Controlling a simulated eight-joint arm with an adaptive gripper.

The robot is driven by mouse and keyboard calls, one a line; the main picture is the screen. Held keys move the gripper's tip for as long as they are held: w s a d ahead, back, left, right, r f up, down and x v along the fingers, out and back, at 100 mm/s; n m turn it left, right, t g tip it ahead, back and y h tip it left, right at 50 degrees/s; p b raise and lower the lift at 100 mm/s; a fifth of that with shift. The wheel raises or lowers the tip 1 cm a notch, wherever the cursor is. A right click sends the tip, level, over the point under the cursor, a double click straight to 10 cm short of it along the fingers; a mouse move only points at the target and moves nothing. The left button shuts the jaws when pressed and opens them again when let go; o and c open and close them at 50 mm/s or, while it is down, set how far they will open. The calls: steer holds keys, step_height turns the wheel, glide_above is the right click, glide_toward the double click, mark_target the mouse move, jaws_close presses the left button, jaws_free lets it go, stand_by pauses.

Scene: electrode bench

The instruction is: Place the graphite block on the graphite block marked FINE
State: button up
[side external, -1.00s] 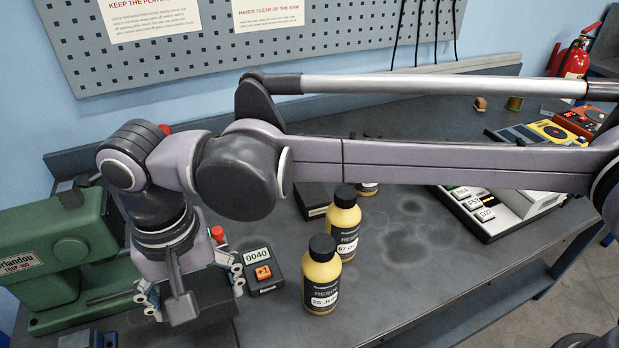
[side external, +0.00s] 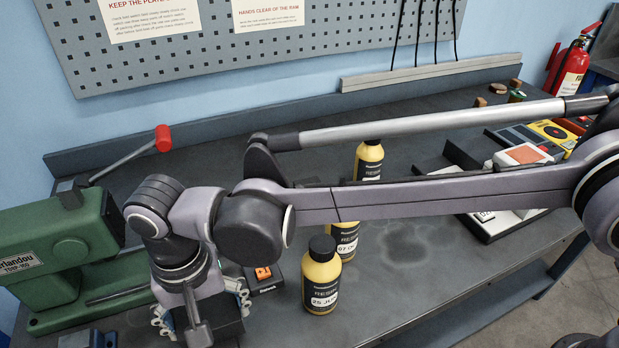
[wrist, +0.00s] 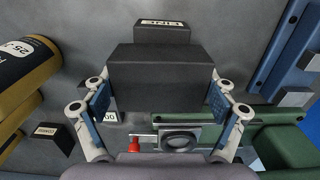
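A dark graphite block (wrist: 160,75) fills the middle of the wrist view, between the blue pads of my gripper (wrist: 160,100). The pads meet its two sides, and my gripper is shut on it. A second dark block, marked FINE (wrist: 160,36), shows just beyond it at the top of the wrist view, partly covered by the held block. In the side external view my gripper (side external: 202,312) points down at the lower left, with the dark held block partly visible between its fingers. I cannot pick out the FINE block there.
A green press (side external: 60,250) stands left of my gripper. Resin bottles (side external: 321,280) stand to the right. A small device with an orange button (side external: 263,274) lies close beside my gripper. Another dark block, apparently marked COARSE (wrist: 55,145), is at the wrist view's lower left.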

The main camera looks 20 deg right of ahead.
mark_target(206, 313)
steer(key=shift+o, duration=0.7)
step_height(206, 313, up, 12)
steer(key=w+d+r+t, duration=0.1)
steer(key=w+d, duration=0.1)
steer(key=d, duration=0.7)
steer(key=w+d+r+t+y, duration=0.1)
steer(key=w+d, duration=0.2)
steer(key=d, duration=0.6)
steer(key=w+d+r+t, duration=0.1)
steer(key=w+d, duration=0.2)
steer(key=d, duration=0.6)
steer(key=shift+r+y, duration=0.3)
steer(key=shift+r, duration=0.1)
steer(key=s+d+f+t, duration=0.1)
steer(key=s+d+f, duration=0.2)
steer(key=d, duration=0.4)
steer(key=s+d+f+t+h, duration=0.1)
steer(key=s+d+f, duration=0.3)
steer(key=d, duration=0.4)
steer(key=s+d+f+t, duration=0.2)
steer(key=s+d+f, duration=0.1)
steer(key=d, duration=0.5)
steer(key=shift+s+f+h, duration=0.25)
steer(key=shift+f+h, duration=0.05)
